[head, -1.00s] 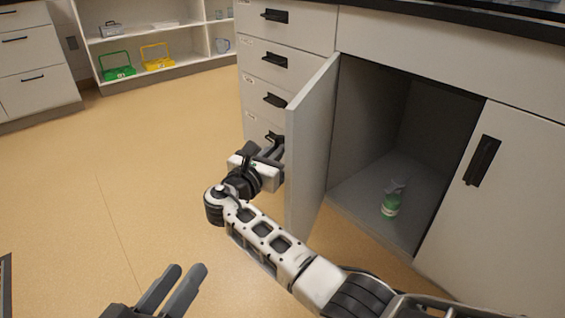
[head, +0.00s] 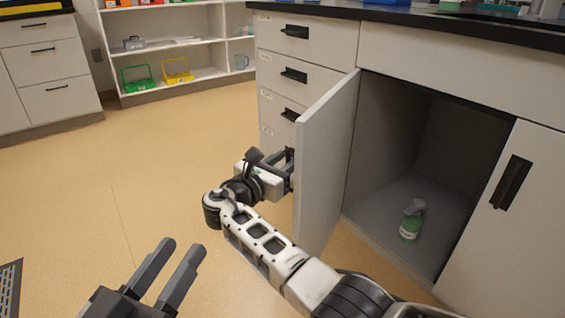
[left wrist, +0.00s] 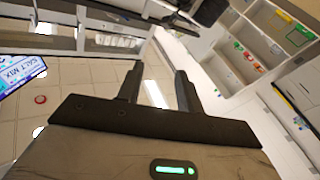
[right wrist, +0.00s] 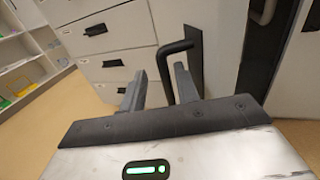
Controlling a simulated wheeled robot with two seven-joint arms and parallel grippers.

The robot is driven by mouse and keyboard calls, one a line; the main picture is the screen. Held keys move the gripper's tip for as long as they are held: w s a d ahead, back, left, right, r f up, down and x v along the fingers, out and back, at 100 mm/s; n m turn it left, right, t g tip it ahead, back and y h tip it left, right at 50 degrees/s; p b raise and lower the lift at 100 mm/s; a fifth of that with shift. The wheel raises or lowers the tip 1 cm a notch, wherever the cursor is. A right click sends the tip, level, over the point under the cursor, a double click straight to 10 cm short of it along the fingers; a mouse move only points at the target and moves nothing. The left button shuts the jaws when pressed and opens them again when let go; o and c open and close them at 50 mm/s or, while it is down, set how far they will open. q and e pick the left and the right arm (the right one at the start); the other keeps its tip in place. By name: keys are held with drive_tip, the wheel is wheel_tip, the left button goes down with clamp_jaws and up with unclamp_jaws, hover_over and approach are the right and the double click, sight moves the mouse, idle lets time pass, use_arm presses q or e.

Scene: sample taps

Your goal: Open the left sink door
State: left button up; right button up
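The left sink door (head: 325,170) is a light grey panel standing wide open, swung out from the cabinet. My right gripper (head: 285,165) is at its outer face, on the side away from the cabinet interior. In the right wrist view, the door's dark bar handle (right wrist: 166,72) passes between the fingers of the right gripper (right wrist: 158,85). Those fingers stand apart, with gaps showing beside the bar. My left gripper (head: 182,258) is open and empty over the floor at the lower left; its spread fingers also show in the left wrist view (left wrist: 158,85).
The closed right door (head: 530,200) has a dark handle. Drawers (head: 300,75) are left of the opening. Shelves (head: 185,80) stand at the back. The floor (head: 130,190) at left is clear.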

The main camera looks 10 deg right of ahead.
drive_tip(key=shift+a, duration=0.2)
